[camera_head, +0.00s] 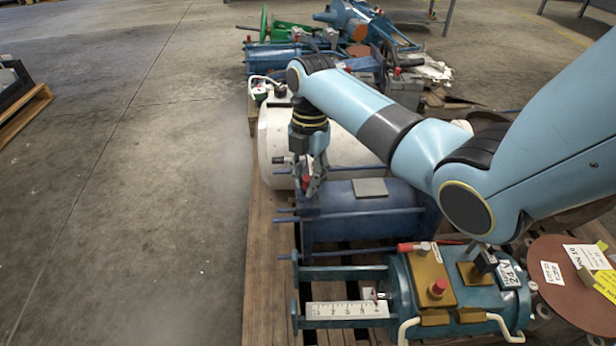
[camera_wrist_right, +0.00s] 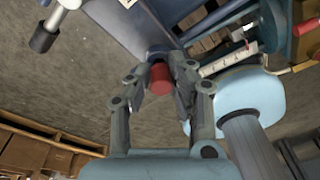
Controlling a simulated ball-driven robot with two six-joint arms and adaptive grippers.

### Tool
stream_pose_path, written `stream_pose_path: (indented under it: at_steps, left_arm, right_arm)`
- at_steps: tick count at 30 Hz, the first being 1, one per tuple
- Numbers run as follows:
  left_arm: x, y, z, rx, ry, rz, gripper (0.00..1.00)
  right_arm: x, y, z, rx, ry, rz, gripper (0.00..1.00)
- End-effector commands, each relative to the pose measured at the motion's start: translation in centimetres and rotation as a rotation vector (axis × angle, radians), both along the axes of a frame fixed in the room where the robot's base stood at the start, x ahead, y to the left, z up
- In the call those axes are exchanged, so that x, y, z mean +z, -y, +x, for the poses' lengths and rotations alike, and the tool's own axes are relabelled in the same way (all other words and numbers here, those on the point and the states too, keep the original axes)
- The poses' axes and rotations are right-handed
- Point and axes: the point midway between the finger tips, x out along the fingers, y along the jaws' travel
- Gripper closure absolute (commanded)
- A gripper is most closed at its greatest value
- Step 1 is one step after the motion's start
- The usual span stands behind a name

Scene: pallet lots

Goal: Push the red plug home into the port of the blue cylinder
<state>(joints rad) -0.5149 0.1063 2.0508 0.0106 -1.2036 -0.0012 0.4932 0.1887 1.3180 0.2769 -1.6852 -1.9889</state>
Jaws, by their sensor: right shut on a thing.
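The blue cylinder (camera_head: 395,222) lies on its side on a wooden pallet, with a grey square plate on top. My right gripper (camera_head: 314,186) points down at its left end. It is shut on the red plug (camera_head: 306,181). In the right wrist view the plug (camera_wrist_right: 160,78) sits between the fingertips, its red end facing the camera. A dark round part shows just beyond the plug, against the blue body (camera_wrist_right: 122,22). The port itself is hidden, and I cannot tell how deep the plug sits. My left gripper is not in view.
A white tank (camera_head: 275,140) lies just behind the blue cylinder. A teal cylinder (camera_head: 400,290) with brass blocks and red caps lies in front. Thin blue rods stick out leftward near my gripper. Bare concrete floor (camera_head: 120,200) is free on the left.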

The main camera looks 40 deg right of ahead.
Motion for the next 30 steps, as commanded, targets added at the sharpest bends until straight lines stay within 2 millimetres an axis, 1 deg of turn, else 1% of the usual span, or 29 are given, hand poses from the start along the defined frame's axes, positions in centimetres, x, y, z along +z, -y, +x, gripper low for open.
stream_pose_path:
  at_steps: [18, 30]
  left_arm:
    - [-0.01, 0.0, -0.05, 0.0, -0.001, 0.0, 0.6]
    - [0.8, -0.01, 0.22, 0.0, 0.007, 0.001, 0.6]
  right_arm:
    - [-0.02, -0.02, -0.01, 0.0, 0.0, 0.0, 0.94]
    - [0.07, -0.02, 0.0, 0.0, 0.0, 0.0, 0.94]
